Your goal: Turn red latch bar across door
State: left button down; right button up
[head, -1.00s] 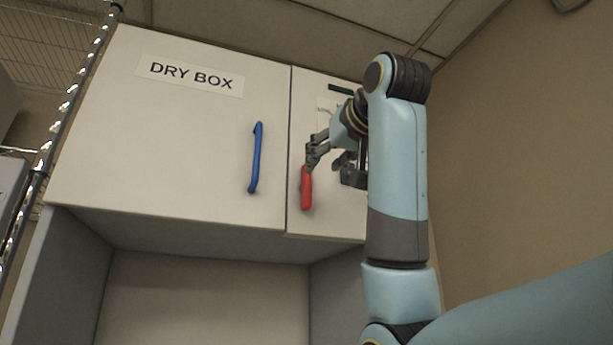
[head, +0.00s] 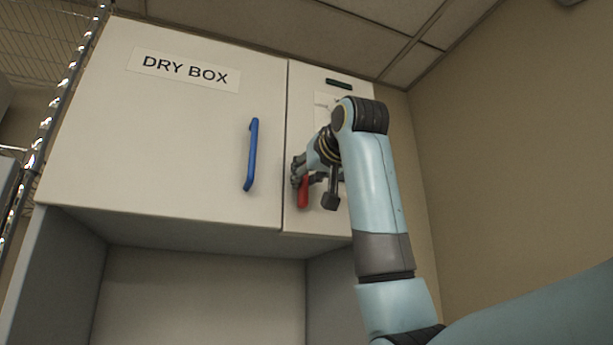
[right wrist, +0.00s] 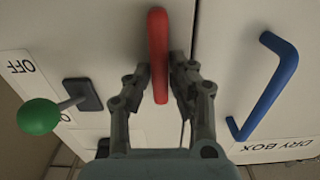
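The red latch bar (head: 303,192) stands about upright on the narrow right door (head: 298,110) of the dry box. My right gripper (head: 303,175) is at the bar, its fingers on either side of it. In the right wrist view the bar (right wrist: 158,45) runs between the two fingertips of the gripper (right wrist: 160,68), which lie close against its sides. The head view hides part of the bar behind the fingers. My left gripper is not in view.
A blue handle (head: 251,155) is on the wide left door (head: 170,140), beside the latch. A green-knobbed lever (right wrist: 38,116) with an OFF label (right wrist: 22,72) is on the other side. A wire rack (head: 55,125) stands at far left. A wall bounds the right.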

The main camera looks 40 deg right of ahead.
grip_shut()
jog(key=shift+m, duration=0.3)
jog(key=m, duration=0.1)
jog(key=m+b, duration=0.1)
jog(key=m, duration=0.1)
jog(key=shift+d+f+m, duration=0.1)
jog(key=shift+d+m, duration=0.1)
jog(key=shift+m, duration=0.1)
jog(key=shift+s+d+f+m+b, duration=0.15)
jog(key=shift+m+b, duration=0.7)
jog(key=shift+m, duration=1.4)
jog(key=shift+w+d+f+m+b, duration=0.15)
jog(key=shift+m+b, duration=0.75)
jog(key=shift+m, duration=1.4)
jog(key=shift+s+f+m+b, duration=0.15)
jog(key=shift+m+b, duration=0.7)
jog(key=shift+m, duration=1.4)
jog(key=shift+o, duration=2.4)
grip_release()
